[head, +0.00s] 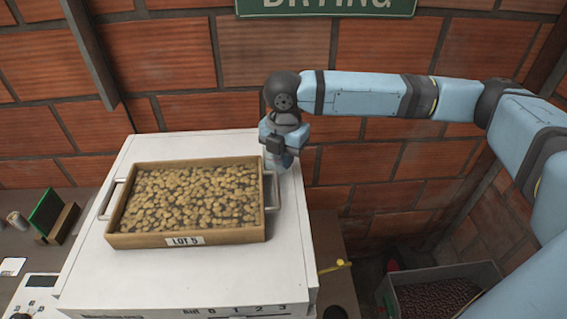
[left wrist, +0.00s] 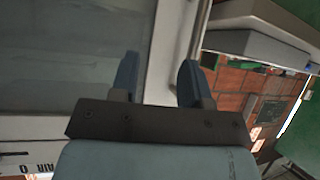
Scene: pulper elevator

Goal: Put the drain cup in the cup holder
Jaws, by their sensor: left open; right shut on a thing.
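My right gripper (head: 281,157) is over the back right corner of the white machine (head: 190,282), beside the tray. I cannot make out the drain cup or the cup holder for sure. A small pale cylinder (head: 17,220) stands at the far left on the side table. My left gripper (left wrist: 158,78) shows in the left wrist view, open, with nothing seen between its two blue fingers. It is outside the head view.
A tray (head: 185,241) labelled "LOT 5", full of beans, sits on the machine, with metal side handles. A green panel (head: 46,210) stands on the left table (head: 78,205). A yellow lever (head: 336,266) sticks out at right, near a crate (head: 388,296) of dark red beans. Brick walls close the back.

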